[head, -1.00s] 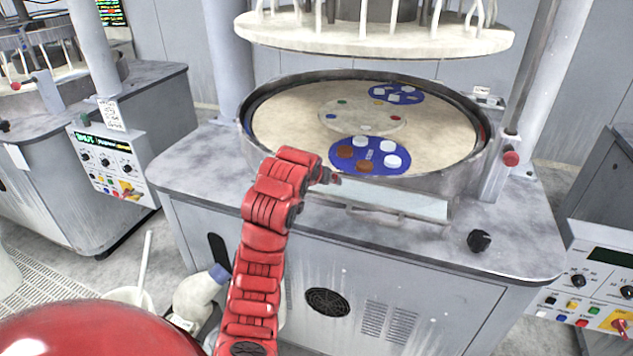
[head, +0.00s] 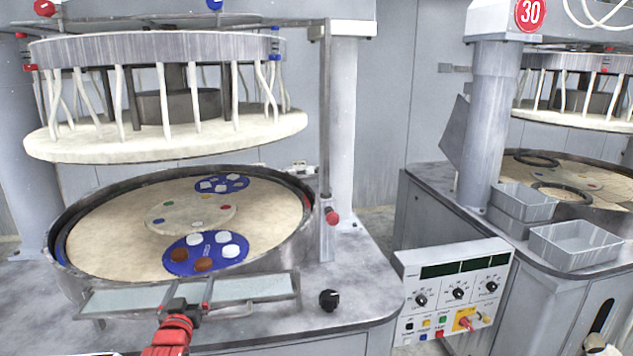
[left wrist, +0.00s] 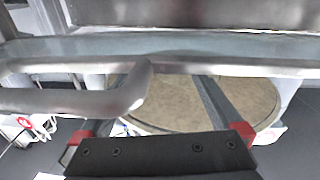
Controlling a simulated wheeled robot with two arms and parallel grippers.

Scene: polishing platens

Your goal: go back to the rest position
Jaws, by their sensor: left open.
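My left gripper (head: 187,293) is open, low in the head view, at the front edge of the polishing machine, by the pale tray strip (head: 250,288) before the round platen (head: 110,235). Its red arm comes up from the bottom edge. In the left wrist view the two fingers spread apart with nothing seen between them but a tan round surface beyond; a metal bar (left wrist: 130,90) crosses close to the camera and partly hides the left finger.
Blue discs (head: 205,255) with white and brown pieces lie on the platen. An upper plate (head: 170,137) hangs above it. A black knob (head: 328,300) sits on the machine's front top. A control panel (head: 455,290) and grey bins (head: 575,246) stand to the right.

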